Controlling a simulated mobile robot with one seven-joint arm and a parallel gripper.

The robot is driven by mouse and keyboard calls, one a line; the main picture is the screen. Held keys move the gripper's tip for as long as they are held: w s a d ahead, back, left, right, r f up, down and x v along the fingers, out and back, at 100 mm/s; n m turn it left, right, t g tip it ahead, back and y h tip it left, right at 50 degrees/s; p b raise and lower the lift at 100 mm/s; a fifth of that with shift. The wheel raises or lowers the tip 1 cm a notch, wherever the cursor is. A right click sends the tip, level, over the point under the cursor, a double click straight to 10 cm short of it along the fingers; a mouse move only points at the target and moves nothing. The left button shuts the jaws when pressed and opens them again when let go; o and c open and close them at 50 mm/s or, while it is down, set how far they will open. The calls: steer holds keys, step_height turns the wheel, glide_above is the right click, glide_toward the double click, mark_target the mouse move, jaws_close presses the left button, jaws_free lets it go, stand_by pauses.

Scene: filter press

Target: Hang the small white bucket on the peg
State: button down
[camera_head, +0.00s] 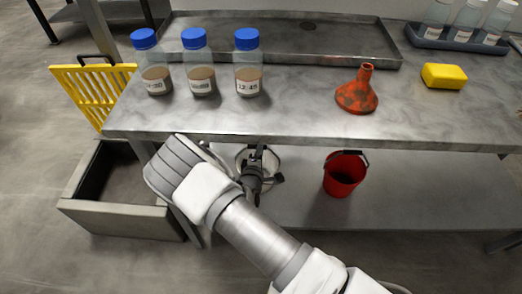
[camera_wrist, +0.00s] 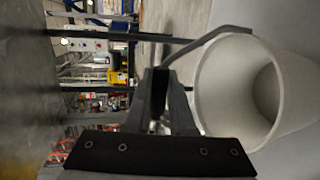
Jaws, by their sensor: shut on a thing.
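The small white bucket (camera_wrist: 300,97) fills the right of the wrist view, its open mouth turned toward the camera. Its grey handle (camera_wrist: 205,42) runs from the rim to the fingers of my gripper (camera_wrist: 160,85). My gripper is shut on the handle. In the head view my gripper (camera_head: 262,163) is at the front edge of the bench, above the lower shelf, and mostly hides the pale bucket behind it. I cannot make out the peg in either view.
The metal bench (camera_head: 310,115) holds blue-capped bottles (camera_head: 202,80), an orange-stained funnel (camera_head: 357,95), a yellow sponge (camera_head: 444,76) and a tray (camera_head: 300,60). A red bucket (camera_head: 343,175) stands on the lower shelf (camera_head: 430,190). A grey bin (camera_head: 120,218) and yellow rack (camera_head: 92,90) are left.

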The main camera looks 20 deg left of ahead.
steer(key=shift+f, duration=0.25)
steer(key=shift+f, duration=0.15)
steer(key=c, duration=0.8)
jaws_free()
steer(key=shift+b, duration=0.35)
steer(key=p+v, duration=0.2)
steer(key=v, duration=0.3)
steer(key=p+v, duration=0.2)
steer(key=v, duration=0.4)
steer(key=p+v, duration=0.2)
steer(key=v, duration=0.4)
steer(key=shift+s+d, duration=0.15)
steer(key=shift+d, duration=0.25)
steer(key=shift+s, duration=0.1)
